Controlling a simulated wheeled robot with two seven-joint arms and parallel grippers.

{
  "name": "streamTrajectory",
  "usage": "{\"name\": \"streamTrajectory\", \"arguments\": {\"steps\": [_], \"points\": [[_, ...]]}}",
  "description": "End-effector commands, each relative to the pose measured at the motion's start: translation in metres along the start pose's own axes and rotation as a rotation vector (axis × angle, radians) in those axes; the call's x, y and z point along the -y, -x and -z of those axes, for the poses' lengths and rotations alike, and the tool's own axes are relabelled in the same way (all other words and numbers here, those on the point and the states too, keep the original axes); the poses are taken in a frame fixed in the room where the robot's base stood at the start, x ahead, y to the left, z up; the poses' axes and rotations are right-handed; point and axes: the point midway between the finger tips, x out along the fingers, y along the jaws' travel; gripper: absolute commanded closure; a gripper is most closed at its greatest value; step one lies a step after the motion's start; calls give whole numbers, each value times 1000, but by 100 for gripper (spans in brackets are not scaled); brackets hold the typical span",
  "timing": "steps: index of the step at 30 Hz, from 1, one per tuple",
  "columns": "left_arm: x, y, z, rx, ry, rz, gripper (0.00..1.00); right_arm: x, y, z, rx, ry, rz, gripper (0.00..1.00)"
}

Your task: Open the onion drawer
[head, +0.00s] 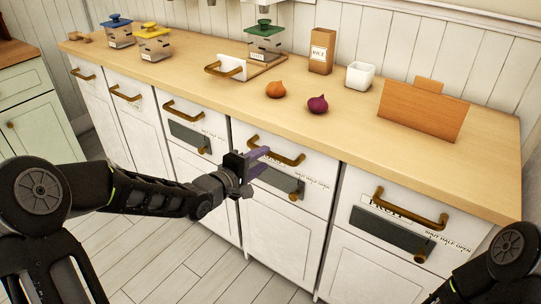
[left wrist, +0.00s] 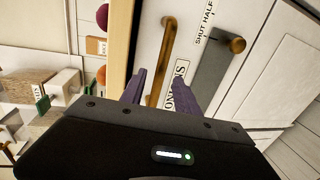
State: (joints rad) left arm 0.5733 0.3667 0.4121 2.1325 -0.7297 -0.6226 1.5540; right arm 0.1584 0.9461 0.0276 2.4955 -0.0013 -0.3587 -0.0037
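The onion drawer (head: 318,200) is a white drawer front in the counter's middle, flush with its neighbours. Its brass bar handle (head: 287,157) runs along the upper front. In the left wrist view the handle (left wrist: 168,45) passes between my fingers, beside a label reading ONIONS (left wrist: 176,88) and a grey strip with a brass knob (left wrist: 213,58). My left gripper (head: 264,162) has purple fingers, spread open at the handle's left part; it also shows in the left wrist view (left wrist: 158,95). I cannot tell whether they touch the handle. My right gripper is out of view.
Similar drawers with brass handles stand either side, one at right (head: 408,209). On the wooden counter (head: 215,100) are an orange onion (head: 276,89), a purple onion (head: 317,105), a white cup (head: 360,76), a rice box (head: 322,50) and a wooden board (head: 422,112).

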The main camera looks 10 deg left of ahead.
Motion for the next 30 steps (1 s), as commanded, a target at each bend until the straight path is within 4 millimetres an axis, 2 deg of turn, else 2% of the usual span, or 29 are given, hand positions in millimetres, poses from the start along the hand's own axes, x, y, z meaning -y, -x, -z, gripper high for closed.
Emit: {"name": "streamTrajectory", "arguments": {"steps": [3, 9, 19, 30], "points": [[2, -21, -1, 2, 1, -1, 62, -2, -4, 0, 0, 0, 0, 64], [1, -44, -1, 1, 0, 0, 62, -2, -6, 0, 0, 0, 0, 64], [0, -48, 0, 0, -1, 1, 62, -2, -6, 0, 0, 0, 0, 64], [0, -48, 0, 0, -1, 1, 92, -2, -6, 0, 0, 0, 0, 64]]}}
